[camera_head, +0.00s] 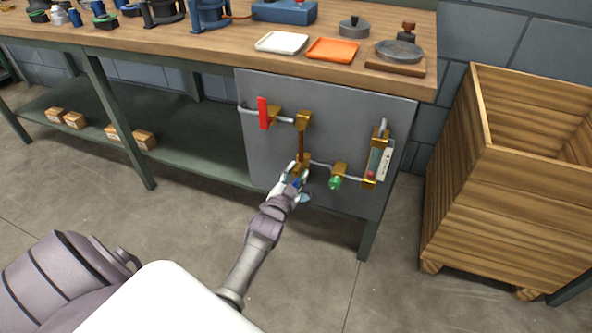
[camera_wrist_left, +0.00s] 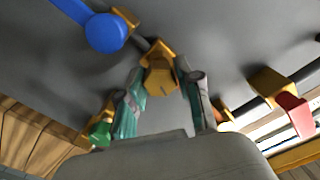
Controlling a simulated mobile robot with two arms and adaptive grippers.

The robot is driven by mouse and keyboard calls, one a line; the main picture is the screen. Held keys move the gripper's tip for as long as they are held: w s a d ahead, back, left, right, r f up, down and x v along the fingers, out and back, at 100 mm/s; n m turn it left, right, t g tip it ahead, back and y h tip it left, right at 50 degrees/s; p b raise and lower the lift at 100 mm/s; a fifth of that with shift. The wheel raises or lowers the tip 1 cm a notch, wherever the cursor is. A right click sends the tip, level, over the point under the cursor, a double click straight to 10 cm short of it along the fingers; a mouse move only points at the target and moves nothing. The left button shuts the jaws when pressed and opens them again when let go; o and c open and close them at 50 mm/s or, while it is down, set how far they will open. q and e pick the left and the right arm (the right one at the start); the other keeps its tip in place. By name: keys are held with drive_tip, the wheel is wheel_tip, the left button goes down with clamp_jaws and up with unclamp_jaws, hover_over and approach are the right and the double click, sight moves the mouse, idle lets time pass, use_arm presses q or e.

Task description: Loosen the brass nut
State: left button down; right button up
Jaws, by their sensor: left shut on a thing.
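The brass nut (camera_wrist_left: 161,78) shows in the left wrist view between the two fingers of my left gripper (camera_wrist_left: 164,97). The fingers sit on either side of it, and the gripper is shut on it. In the head view my left gripper (camera_head: 296,174) is at the lower end of a vertical copper-coloured pipe (camera_head: 301,143) on the grey panel (camera_head: 345,110). The fingers and wrist hide most of the nut there. My right gripper is in neither view.
Near the gripper are a green knob (camera_head: 335,183), a blue round knob (camera_wrist_left: 107,33), a red lever (camera_head: 263,113) and a gauge glass (camera_head: 380,162). Above is a wooden bench top with trays (camera_head: 333,50). A wooden crate (camera_head: 530,150) stands to the right. The floor is clear in front.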

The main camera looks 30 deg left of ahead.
use_arm(q)
drive_tip(key=shift+n, duration=0.3)
drive_tip(key=shift+f+n+p, duration=0.1)
drive_tip(key=shift+n+p, duration=0.35)
drive_tip(key=shift+n, duration=0.45)
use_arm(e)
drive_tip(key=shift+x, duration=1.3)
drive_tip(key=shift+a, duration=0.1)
use_arm(q)
drive_tip(key=c, duration=0.8)
unclamp_jaws()
drive_tip(key=shift+o, duration=0.2)
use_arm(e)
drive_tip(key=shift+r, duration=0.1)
use_arm(q)
drive_tip(key=v, duration=1.2)
